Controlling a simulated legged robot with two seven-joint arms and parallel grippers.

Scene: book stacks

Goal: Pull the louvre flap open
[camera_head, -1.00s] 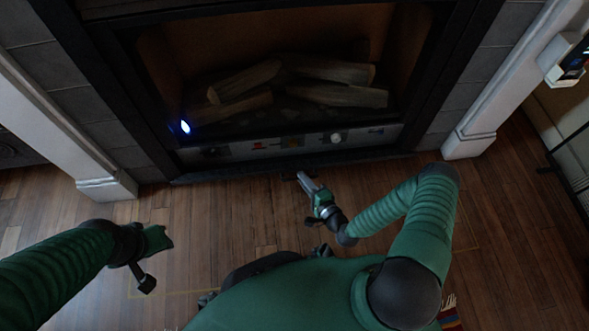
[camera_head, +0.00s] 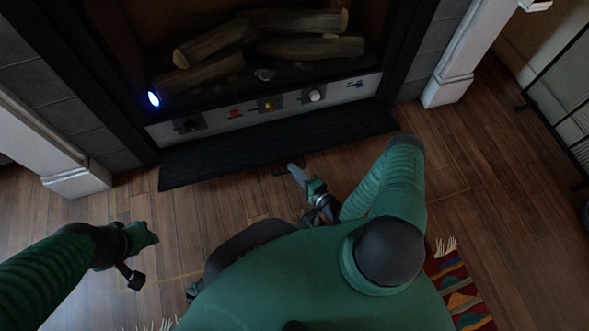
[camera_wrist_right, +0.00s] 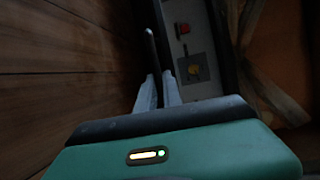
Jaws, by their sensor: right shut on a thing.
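The louvre flap (camera_head: 265,148) is a long dark panel along the bottom of the fireplace, in the head view. It is swung down and out from the fireplace front, below the control strip. A small dark handle (camera_head: 279,169) sits at its front edge. My right gripper (camera_head: 294,170) is shut on this handle, though the fingertips partly hide it. In the right wrist view, the fingers (camera_wrist_right: 159,92) close around a thin dark bar (camera_wrist_right: 151,50). My left gripper (camera_head: 146,236) hangs over the floor at the left, away from the flap; its jaw opening is unclear.
The control strip (camera_head: 330,93) above the flap carries red, yellow and white controls. Logs (camera_head: 310,46) lie in the firebox and a blue light (camera_head: 153,99) glows at the left. White pillars flank it. A striped rug (camera_head: 455,285) lies at lower right. Wooden floor in front is clear.

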